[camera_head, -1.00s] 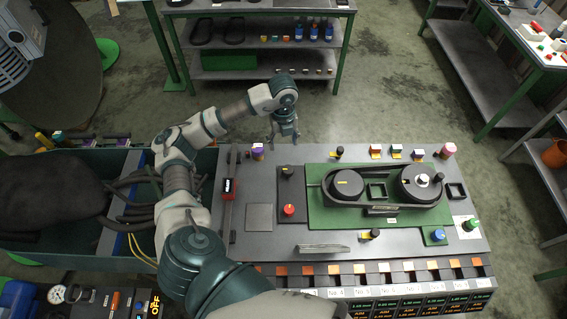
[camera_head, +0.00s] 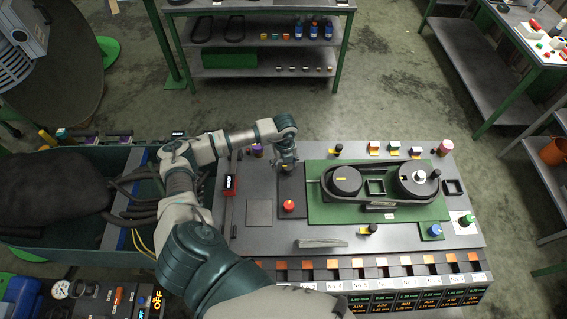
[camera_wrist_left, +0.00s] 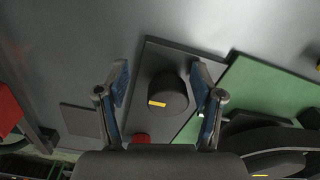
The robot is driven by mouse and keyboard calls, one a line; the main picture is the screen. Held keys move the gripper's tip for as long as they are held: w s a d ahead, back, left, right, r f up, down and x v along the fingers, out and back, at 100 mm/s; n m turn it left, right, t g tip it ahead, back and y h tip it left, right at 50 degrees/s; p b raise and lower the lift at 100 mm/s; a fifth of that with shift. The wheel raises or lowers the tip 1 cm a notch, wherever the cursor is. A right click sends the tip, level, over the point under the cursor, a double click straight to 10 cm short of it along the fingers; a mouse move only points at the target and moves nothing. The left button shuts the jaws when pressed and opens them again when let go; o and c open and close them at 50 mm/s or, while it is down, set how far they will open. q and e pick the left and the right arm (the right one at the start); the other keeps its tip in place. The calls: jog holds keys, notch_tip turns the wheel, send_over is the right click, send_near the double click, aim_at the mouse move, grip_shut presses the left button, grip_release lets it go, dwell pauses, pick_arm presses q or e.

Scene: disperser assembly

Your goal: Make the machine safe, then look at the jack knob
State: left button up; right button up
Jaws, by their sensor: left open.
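My left gripper (camera_head: 286,163) is above a dark plate (camera_head: 291,189) on the grey machine top, behind the red button (camera_head: 289,206). In the left wrist view the gripper (camera_wrist_left: 160,70) is open, its blue-padded fingers on either side of a black knob (camera_wrist_left: 165,90) with a yellow mark. I cannot tell whether they touch it. In the head view the gripper mostly covers this knob. The red button (camera_wrist_left: 140,138) shows partly in the wrist view. Smaller black knobs stand at the back (camera_head: 338,149) and front (camera_head: 371,229); no label shows which is the jack knob. My right gripper is out of view.
Right of the plate, a green base (camera_head: 325,212) carries two black pulleys with a belt. A red block (camera_head: 231,186) sits on a rail at the left. A blue knob (camera_head: 435,230) and green knob (camera_head: 467,220) stand front right. A panel (camera_head: 156,302) reads OFF.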

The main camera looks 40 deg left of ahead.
pick_arm(q)
jog(key=shift+d+r, duration=0.15)
jog(key=shift+d, duration=0.3)
jog(key=shift+c, duration=0.6)
jog(key=shift+d+r, duration=0.3)
jog(key=shift+d, duration=0.6)
jog(key=c, duration=1)
jog(key=shift+a, duration=0.15)
jog(key=shift+a+f, duration=0.15)
jog(key=shift+a, duration=0.05)
jog(key=shift+a+m+b, duration=0.2)
jog(key=shift+m+b, duration=0.25)
jog(key=shift+m, duration=0.35)
jog(key=o, duration=1)
jog(key=shift+o, duration=0.6)
jog(key=shift+w, duration=0.1)
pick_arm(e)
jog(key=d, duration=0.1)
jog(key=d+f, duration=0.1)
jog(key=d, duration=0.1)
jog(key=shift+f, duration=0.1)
